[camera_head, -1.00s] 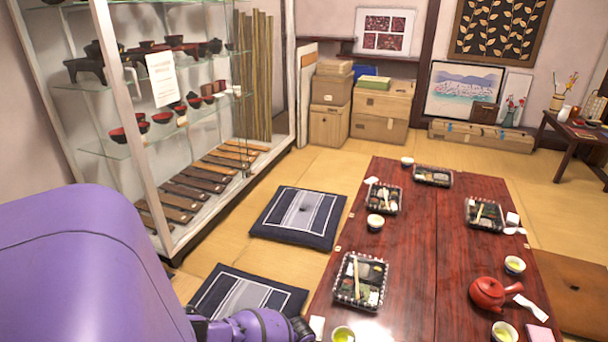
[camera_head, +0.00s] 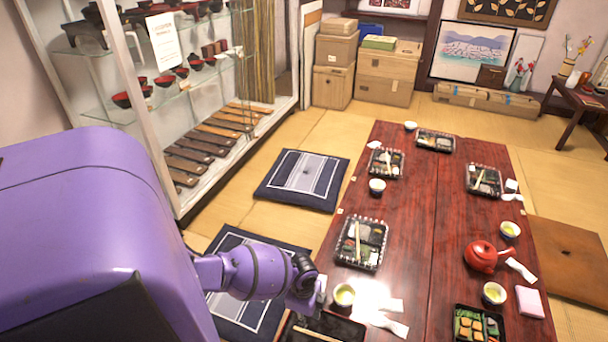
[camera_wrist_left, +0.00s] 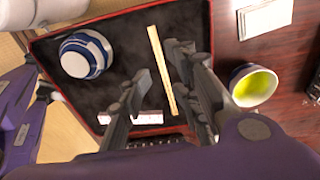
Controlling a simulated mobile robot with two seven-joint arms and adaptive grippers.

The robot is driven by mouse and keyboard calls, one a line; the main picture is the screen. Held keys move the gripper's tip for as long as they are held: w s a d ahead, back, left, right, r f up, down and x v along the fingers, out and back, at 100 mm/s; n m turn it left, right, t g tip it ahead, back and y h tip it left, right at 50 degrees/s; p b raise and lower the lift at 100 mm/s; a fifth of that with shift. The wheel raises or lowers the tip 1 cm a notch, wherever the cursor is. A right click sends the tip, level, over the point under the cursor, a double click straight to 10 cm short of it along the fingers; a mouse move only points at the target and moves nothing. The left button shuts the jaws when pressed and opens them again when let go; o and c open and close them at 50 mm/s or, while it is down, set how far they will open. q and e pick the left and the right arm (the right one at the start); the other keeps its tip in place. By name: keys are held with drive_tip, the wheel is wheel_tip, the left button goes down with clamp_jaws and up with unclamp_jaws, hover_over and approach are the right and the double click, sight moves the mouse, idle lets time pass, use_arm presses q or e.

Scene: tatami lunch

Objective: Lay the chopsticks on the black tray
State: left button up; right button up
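The black tray (camera_head: 345,325) with a red rim lies at the near left corner of the table, partly cut off by the head view's lower edge. In the left wrist view the tray (camera_wrist_left: 120,40) fills the middle. The pale chopsticks (camera_wrist_left: 158,58) lie side by side over its dark surface; their end shows in the head view (camera_head: 314,334). My left gripper (camera_head: 304,292) is above the tray. In the left wrist view its fingers (camera_wrist_left: 157,70) are spread, with the chopsticks seen between them; contact is not visible. My right gripper is out of view.
A blue-and-white bowl (camera_wrist_left: 86,54) and a small pink-and-white item (camera_wrist_left: 130,117) are on the tray. Several bento boxes, more cups and a red teapot (camera_head: 482,256) occupy the table (camera_head: 420,230).

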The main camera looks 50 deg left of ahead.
use_arm(q)
drive_tip(key=s+d+n+t+h, duration=0.2)
drive_tip(key=s+d+n+t, duration=0.15)
drive_tip(key=s+d, duration=1.35)
drive_tip(key=s+r+n+t+y, duration=0.2)
drive_tip(key=s+r+n, duration=0.6)
drive_tip(key=r, duration=0.4)
drive_tip(key=shift+d+t+y+p, duration=0.15)
drive_tip(key=shift+t+y+p, duration=0.15)
drive_tip(key=shift+t, duration=0.45)
drive_tip(key=shift+s+a+f+g, duration=0.1)
drive_tip(key=shift+s+a+g, duration=0.05)
drive_tip(key=shift+s, duration=0.65)
drive_tip(key=shift+s+a+f+g, duration=0.1)
drive_tip(key=shift+s+g, duration=0.05)
drive_tip(key=shift+s, duration=0.65)
